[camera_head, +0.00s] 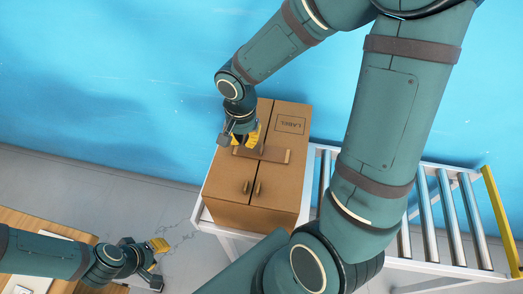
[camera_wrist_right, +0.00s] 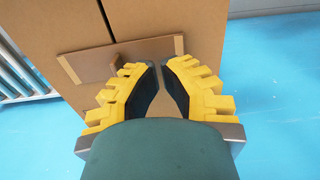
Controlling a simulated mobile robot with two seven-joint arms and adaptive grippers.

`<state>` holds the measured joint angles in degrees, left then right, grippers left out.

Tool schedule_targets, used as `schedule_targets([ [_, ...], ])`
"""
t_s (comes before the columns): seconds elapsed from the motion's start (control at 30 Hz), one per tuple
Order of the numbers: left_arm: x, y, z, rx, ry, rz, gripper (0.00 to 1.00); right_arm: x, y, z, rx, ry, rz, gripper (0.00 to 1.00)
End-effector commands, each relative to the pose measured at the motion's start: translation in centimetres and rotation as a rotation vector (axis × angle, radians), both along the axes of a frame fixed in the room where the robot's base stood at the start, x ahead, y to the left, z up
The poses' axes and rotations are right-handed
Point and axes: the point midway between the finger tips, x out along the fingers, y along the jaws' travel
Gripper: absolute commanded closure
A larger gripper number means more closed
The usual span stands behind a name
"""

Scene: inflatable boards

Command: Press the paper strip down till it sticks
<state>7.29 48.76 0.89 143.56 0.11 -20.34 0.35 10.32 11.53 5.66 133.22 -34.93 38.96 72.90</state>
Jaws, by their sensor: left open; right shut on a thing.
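The brown paper strip (camera_head: 272,154) lies across the seam on top of a cardboard box (camera_head: 222,180). It has paler ends and a small darker tab near its middle. In the right wrist view the strip (camera_wrist_right: 90,64) runs just beyond my fingertips, partly hidden by them. My right gripper (camera_head: 247,140) is over the box at the strip, its yellow fingers (camera_wrist_right: 160,64) nearly together with the tips at the strip's edge. Whether the whole strip lies flat cannot be told. My left gripper (camera_head: 158,258) is open and empty, away from the box at lower left.
The box rests at the end of a roller conveyor (camera_head: 430,215) with a yellow end bar (camera_head: 497,215). A wooden table (camera_head: 40,222) is at lower left.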

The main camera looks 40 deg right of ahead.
Motion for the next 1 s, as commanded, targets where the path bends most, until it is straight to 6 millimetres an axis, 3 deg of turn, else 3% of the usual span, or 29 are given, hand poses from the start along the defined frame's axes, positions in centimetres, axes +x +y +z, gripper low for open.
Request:
schedule_targets([
  [1.0, -0.19, -0.03, -0.95, -0.001, 0.004, -0.004, 0.66, 0.01, 0.01, -0.88, 0.0, 0.0, 0.0, 1.0],
])
